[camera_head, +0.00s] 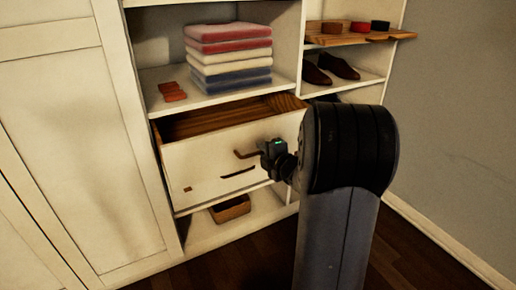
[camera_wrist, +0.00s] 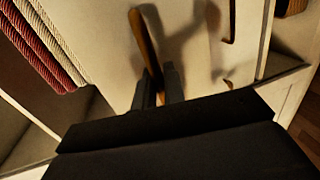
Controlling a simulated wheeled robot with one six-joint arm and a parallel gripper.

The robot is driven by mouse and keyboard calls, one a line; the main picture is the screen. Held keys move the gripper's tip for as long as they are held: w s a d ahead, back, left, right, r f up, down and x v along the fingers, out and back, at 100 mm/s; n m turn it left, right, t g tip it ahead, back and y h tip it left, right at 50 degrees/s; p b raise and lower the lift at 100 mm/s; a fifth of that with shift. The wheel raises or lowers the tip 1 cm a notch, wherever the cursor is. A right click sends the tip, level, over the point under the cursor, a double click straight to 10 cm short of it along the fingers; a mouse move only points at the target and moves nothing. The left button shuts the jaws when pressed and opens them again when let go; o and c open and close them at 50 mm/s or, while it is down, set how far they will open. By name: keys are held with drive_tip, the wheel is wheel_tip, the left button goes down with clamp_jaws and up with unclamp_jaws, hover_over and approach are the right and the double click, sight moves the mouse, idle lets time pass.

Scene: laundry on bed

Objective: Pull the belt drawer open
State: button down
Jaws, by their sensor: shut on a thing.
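A wide drawer with a cream front (camera_head: 215,158) stands partly open in the white wardrobe in the head view. Its wooden inside shows above the front; its contents cannot be made out. A brown bar handle (camera_head: 243,154) sticks out from the front. My gripper (camera_head: 264,150) is at the right end of this handle. In the wrist view the handle (camera_wrist: 143,38) runs down between the two fingers of my gripper (camera_wrist: 157,84), which are shut on it. My arm hides the drawer's right end.
Folded towels (camera_head: 229,58) and a reddish-brown item (camera_head: 172,91) lie on the shelf above. A wooden pull-out (camera_head: 345,39) at upper right holds several small round items. Dark shoes (camera_head: 339,66) sit below it. A brown box (camera_head: 230,208) stands under the drawer. Floor in front is clear.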

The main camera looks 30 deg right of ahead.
drive_tip(key=f+v, duration=0.3)
drive_tip(key=v, duration=1.1)
drive_tip(key=shift+s, duration=0.35)
drive_tip(key=c, duration=1.6)
unclamp_jaws()
drive_tip(key=shift+c, duration=0.2)
drive_tip(key=p+v, duration=0.3)
drive_tip(key=v, duration=0.8)
drive_tip(key=shift+w, duration=0.15)
